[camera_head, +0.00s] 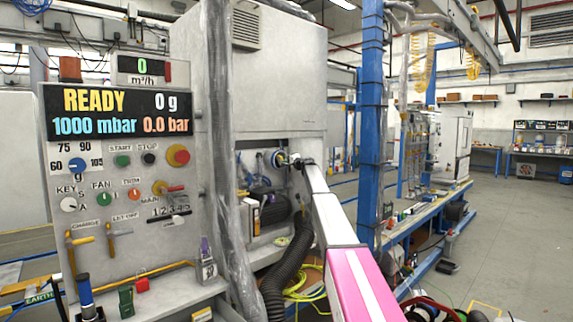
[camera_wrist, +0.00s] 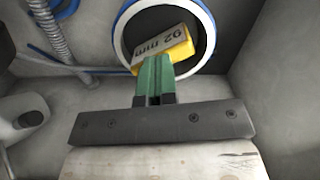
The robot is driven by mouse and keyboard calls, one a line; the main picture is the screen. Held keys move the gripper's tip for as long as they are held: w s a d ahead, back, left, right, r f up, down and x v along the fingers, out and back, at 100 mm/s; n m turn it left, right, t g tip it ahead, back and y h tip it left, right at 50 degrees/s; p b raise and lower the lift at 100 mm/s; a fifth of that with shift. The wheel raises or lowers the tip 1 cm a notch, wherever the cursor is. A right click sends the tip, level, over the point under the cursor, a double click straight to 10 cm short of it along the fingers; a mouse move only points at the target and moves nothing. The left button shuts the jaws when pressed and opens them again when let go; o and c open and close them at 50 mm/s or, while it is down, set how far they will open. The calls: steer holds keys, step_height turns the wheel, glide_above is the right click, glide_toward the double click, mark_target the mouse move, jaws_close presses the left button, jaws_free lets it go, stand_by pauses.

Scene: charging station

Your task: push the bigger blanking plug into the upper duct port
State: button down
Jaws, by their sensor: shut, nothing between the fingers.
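In the wrist view, a yellow grip with a "92 mm" label (camera_wrist: 161,49) stands before a dark round face (camera_wrist: 203,35). This looks like the bigger blanking plug, inside the white and blue rim of a round duct port (camera_wrist: 119,45). Whether it is fully seated I cannot tell. My gripper (camera_wrist: 156,62) has its green fingers shut together, with nothing between them. The fingertips overlap the grip's lower edge in the picture; contact is unclear. In the head view, my gripper (camera_head: 287,160) is at the upper duct port (camera_head: 275,157), inside the cabinet recess. The plug is too small to make out there.
Grey cabinet walls surround the port. A ribbed hose (camera_wrist: 48,30) and blue tubing run to its left in the wrist view. In the head view, a thick black corrugated hose (camera_head: 288,268) hangs below my arm. A control panel (camera_head: 125,185) stands left.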

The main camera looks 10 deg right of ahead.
steer(key=shift+x, duration=1)
steer(key=shift+s, duration=0.1)
steer(key=v, duration=1.4)
steer(key=s+a+f+n+g+h, duration=0.1)
steer(key=s+a+f+n+g, duration=0.15)
steer(key=s+f, duration=0.95)
steer(key=s+a+f+n+g+h, duration=0.1)
steer(key=s+a+f+g+h, duration=0.2)
steer(key=s+f, duration=0.85)
steer(key=s+a+f+n+g, duration=0.2)
steer(key=s+a+f+g, duration=0.15)
steer(key=s+f, duration=0.8)
steer(key=s+f+n+g+h, duration=0.1)
steer(key=s+f+g+h, duration=0.1)
steer(key=s+f, duration=0.4)
steer(key=s+d+f+n+g+h, duration=0.1)
steer(key=s+f, duration=0.4)
steer(key=s, duration=1)
steer(key=s+d+f+n+g+h, duration=0.1)
steer(key=s+f+g+h, duration=0.1)
steer(key=s+f, duration=0.4)
steer(key=s+h, duration=0.1)
steer(key=s, duration=0.4)
steer(key=shift+s+f+g+h, duration=0.3)
steer(key=shift+s+f, duration=0.05)
steer(key=shift+f, duration=0.05)
